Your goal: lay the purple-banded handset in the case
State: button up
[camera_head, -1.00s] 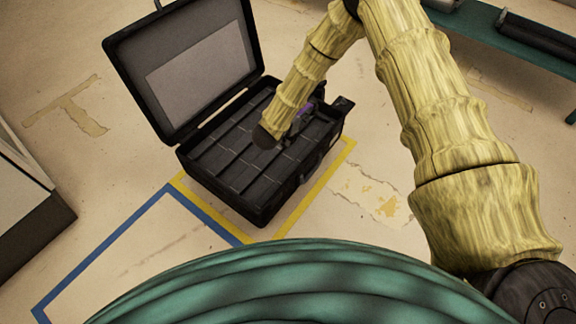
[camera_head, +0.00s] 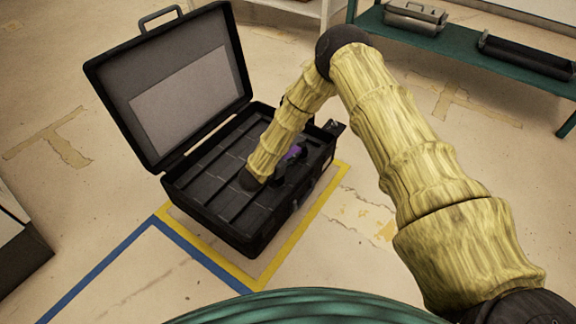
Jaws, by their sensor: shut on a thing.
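The open black case (camera_head: 215,240) stands on the floor left of centre, its lid (camera_head: 135,125) raised at the back left. Its inside is divided into several long slots. The purple-banded handset (camera_head: 294,152) shows only in part beside my forearm, over the right side of the case; its purple band is visible and the rest is dark. My gripper (camera_head: 281,172) is shut on the handset, pointing down at the case, and is largely hidden behind my arm. I cannot tell whether the handset touches the slot floor.
Yellow and blue tape lines (camera_head: 150,228) mark the floor around and in front of the case. A green bench (camera_head: 455,42) at the top right holds a metal box (camera_head: 414,17) and a dark long object (camera_head: 525,55). The floor right of the case is clear.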

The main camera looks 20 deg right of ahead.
notch_tip(320, 180, down, 3)
jog(key=shift+f+b, duration=0.15)
jog(key=shift+b, duration=0.55)
jog(key=o, duration=1.2)
jog(key=shift+c, duration=0.2)
jog(key=shift+s+a+r, duration=0.1)
jog(key=shift+a+r, duration=0.05)
jog(key=shift+r, duration=0.05)
jog(key=p+v, duration=0.5)
jog(key=v, duration=0.5)
jog(key=shift+s+a+r, duration=0.1)
jog(key=shift+s, duration=0.05)
jog(key=shift+s+a+r+p, duration=0.1)
jog(key=shift+s+a+p, duration=0.2)
jog(key=shift+s+a, duration=0.15)
